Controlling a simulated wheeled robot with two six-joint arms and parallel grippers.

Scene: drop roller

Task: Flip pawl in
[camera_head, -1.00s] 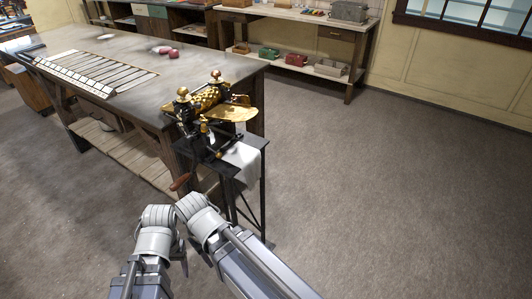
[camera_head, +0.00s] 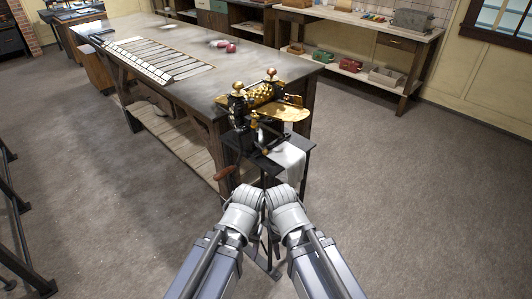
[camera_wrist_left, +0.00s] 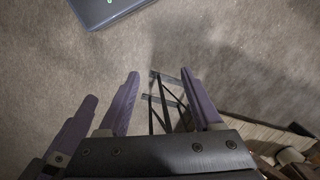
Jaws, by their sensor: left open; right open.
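The drop roller machine (camera_head: 238,110) is black with a gold patterned roller (camera_head: 262,96), brass knobs on top and a gold tray (camera_head: 290,113). It stands at the corner of the workbench. A crank with a wooden handle (camera_head: 224,173) sticks out at its lower left. The pawl is too small to tell apart.
A white sheet (camera_head: 289,158) hangs at the machine's right side over a thin black stand. The large workbench (camera_head: 185,45) extends behind and left, with a slatted rack (camera_head: 160,62) on it. A shelf bench (camera_head: 375,50) is at the back. The floor at right is clear.

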